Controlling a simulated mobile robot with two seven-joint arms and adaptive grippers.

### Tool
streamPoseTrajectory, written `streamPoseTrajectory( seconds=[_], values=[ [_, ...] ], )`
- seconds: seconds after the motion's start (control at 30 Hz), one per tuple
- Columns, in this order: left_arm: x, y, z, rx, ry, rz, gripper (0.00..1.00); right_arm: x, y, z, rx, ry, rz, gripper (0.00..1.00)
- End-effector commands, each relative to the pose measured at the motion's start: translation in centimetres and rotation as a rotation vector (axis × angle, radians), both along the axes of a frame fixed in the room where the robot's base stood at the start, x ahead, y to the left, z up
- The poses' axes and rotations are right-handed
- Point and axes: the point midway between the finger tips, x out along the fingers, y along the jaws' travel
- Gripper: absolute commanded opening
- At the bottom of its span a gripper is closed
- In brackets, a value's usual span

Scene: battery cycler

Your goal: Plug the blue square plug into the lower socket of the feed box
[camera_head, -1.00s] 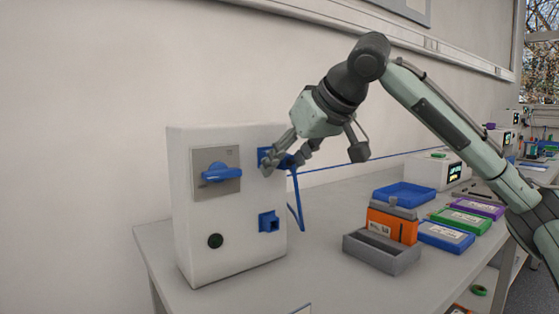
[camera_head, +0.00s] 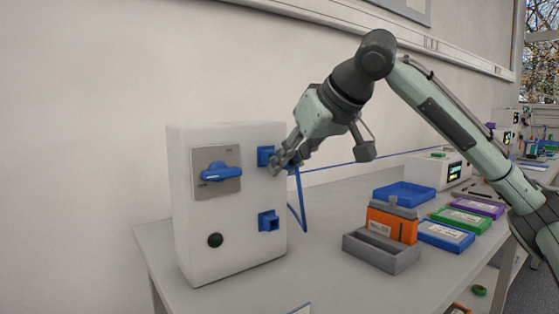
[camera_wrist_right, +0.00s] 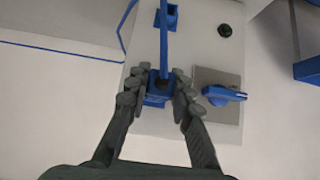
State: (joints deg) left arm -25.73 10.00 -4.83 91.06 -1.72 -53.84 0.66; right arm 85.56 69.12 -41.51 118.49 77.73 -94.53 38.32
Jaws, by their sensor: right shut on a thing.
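The white feed box (camera_head: 225,255) stands on the bench with an upper socket (camera_head: 265,156) and a lower socket (camera_head: 268,222) on its right-hand side. The lower socket is open and empty; it also shows in the right wrist view (camera_wrist_right: 171,14). My right gripper (camera_head: 284,164) is shut on the blue square plug, just off the upper socket. In the right wrist view the plug (camera_wrist_right: 154,97) sits between the fingers, and its blue cable (camera_wrist_right: 165,45) runs across the lower socket. The fingers mostly hide the plug in the head view. My left gripper is not in view.
A blue rotary switch (camera_head: 220,172) and a dark round button (camera_head: 215,240) are on the box front. A grey tray (camera_head: 382,252), an orange battery case (camera_head: 391,224) and a blue tray (camera_head: 404,195) stand to the right. Bench between box and tray is clear.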

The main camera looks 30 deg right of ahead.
Motion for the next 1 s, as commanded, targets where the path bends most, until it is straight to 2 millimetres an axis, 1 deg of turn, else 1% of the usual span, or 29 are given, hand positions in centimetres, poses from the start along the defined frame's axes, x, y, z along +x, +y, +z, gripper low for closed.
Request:
streamPoseTrajectory(
  seconds=[0.1,0.27,0.73,1.0],
  values=[
    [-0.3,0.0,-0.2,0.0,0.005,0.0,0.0,-0.5,-0.1,0.0,0.0,0.0,0.0,0.06],
    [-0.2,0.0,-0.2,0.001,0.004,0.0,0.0,-1.1,-0.1,0.0,-0.001,0.0,-0.001,0.06],
    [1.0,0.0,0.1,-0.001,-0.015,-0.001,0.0,-3.0,-0.3,0.0,0.0,0.0,-0.001,0.06],
    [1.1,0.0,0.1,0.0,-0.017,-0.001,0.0,-4.1,-0.4,-0.1,0.0,0.001,-0.001,0.06]
  ],
)
